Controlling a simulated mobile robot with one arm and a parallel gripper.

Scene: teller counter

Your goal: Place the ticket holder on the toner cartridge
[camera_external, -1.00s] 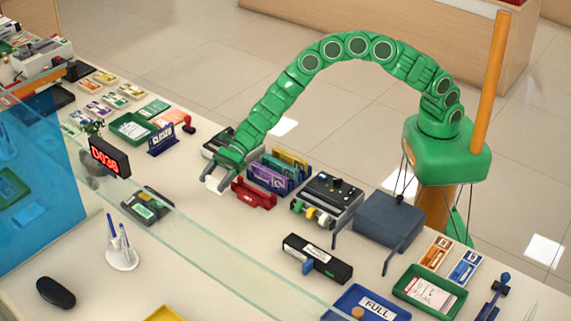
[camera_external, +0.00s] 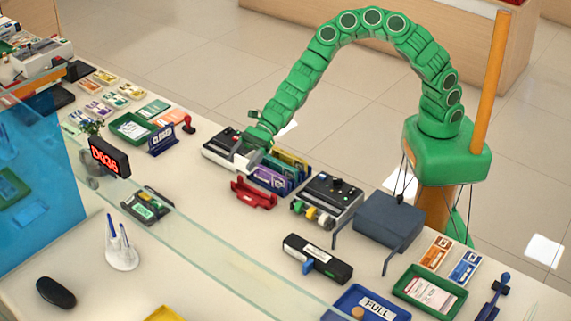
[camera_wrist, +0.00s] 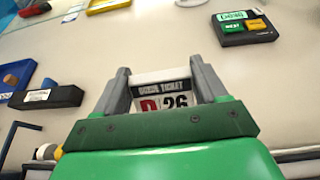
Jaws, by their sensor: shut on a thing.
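My gripper (camera_external: 240,162) is raised above the left part of the counter, over the card machine and the row of coloured cards. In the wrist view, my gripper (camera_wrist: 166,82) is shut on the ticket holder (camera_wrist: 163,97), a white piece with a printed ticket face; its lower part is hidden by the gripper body. The toner cartridge (camera_external: 318,259), a long black block with a white label and blue tab, lies on the counter to the right, apart from my gripper. It also appears at left in the wrist view (camera_wrist: 50,98).
A red holder (camera_external: 253,194), coloured cards (camera_external: 272,178) and a black button device (camera_external: 325,200) stand near the arm. A dark blue stand (camera_external: 389,218) is behind the cartridge. A glass screen runs along the front. Counter is clear left of the cartridge.

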